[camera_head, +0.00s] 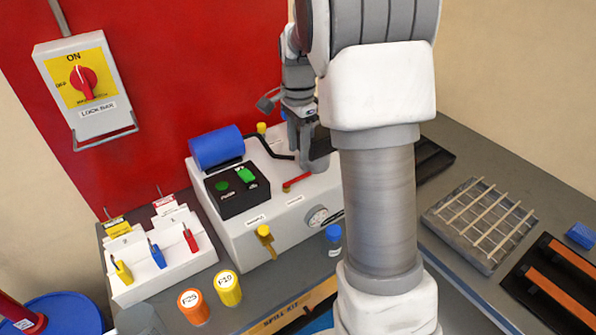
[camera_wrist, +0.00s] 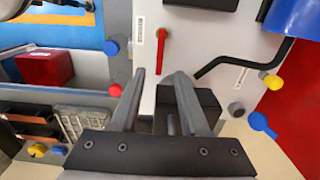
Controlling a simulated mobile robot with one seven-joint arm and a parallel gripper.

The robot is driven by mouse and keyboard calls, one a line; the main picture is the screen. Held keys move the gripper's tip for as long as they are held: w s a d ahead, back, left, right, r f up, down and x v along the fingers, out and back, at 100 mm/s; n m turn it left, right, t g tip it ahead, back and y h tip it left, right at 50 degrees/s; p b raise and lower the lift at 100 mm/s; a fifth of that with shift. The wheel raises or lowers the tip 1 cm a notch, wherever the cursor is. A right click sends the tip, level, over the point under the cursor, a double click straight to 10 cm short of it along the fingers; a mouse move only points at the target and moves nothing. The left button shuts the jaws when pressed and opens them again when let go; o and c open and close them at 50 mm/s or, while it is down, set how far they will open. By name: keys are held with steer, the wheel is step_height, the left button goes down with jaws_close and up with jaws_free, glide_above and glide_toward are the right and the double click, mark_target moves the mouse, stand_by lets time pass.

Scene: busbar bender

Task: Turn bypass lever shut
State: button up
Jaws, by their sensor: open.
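The labels on the pale machine (camera_head: 240,200) are too small to read, so I cannot tell for sure which handle is the bypass lever. A red lever (camera_head: 297,181) lies on its top beside a label. In the wrist view the red lever (camera_wrist: 161,50) lies just beyond my fingertips, apart from them. A yellow lever (camera_head: 264,235) is on the machine's front. A blue lever (camera_wrist: 262,124) shows at the right in the wrist view. My gripper (camera_wrist: 163,82) is open and empty, pointing at the machine; in the head view its fingers are partly hidden.
A blue cylinder (camera_head: 216,148) and a black button box (camera_head: 238,188) stand on the machine. A gauge (camera_head: 317,215) is on its front. A grey grate (camera_head: 480,222) lies at right.

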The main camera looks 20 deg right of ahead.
mark_target(298, 178)
step_height(298, 178, down, 8)
steer(key=shift+r, duration=0.15)
jaws_close()
stand_by(0.3)
stand_by(1.2)
